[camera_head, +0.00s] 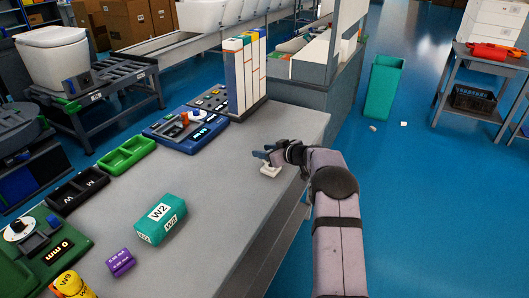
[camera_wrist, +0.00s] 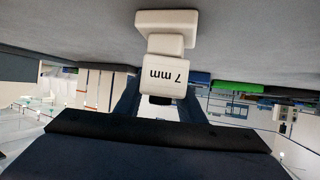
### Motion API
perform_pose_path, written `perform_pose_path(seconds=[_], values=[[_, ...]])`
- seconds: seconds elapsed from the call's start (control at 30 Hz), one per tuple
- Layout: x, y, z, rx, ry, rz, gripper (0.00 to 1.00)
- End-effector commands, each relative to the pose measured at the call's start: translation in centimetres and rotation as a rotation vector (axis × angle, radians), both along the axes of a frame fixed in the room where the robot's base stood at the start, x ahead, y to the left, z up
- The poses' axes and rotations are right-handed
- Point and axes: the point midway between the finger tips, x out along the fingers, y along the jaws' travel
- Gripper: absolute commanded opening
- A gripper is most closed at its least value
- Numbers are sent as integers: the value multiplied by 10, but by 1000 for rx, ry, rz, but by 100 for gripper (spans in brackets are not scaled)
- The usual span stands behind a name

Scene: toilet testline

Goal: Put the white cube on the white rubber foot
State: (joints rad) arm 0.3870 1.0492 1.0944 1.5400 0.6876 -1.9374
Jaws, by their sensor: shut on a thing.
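The white cube (camera_wrist: 163,76), marked "7 mm", is between the two dark fingers of my gripper (camera_wrist: 160,99) in the wrist view, which shows the scene upside down. My gripper is shut on it. The white rubber foot (camera_wrist: 167,20) is on the grey table, with a wide part at the table and a narrower part facing the cube. The cube lines up with the foot and looks close to or against it; I cannot tell whether they touch. In the head view, my gripper (camera_head: 268,154) is above the foot (camera_head: 269,171), and the cube is hardly distinguishable there.
The grey table (camera_head: 215,200) is clear around the foot, whose place is near the right edge. A teal "W2" block (camera_head: 161,219) and a purple block (camera_head: 120,262) lie to the left. A blue device (camera_head: 185,130) and tall upright blocks (camera_head: 245,75) stand farther back.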

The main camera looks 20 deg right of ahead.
Motion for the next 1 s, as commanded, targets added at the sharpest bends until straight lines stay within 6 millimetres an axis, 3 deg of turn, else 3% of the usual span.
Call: perform_pose_path(seconds=[0.03,0.07,0.13,0.67,1.0], values=[[0,0,-1,0,-1,0,11],[0,0,-1,0,0,0,40],[0,0,0,0,0,0,54],[-1,0,5,1,0,0,54],[-39,-18,22,0,-2,-3,54]])
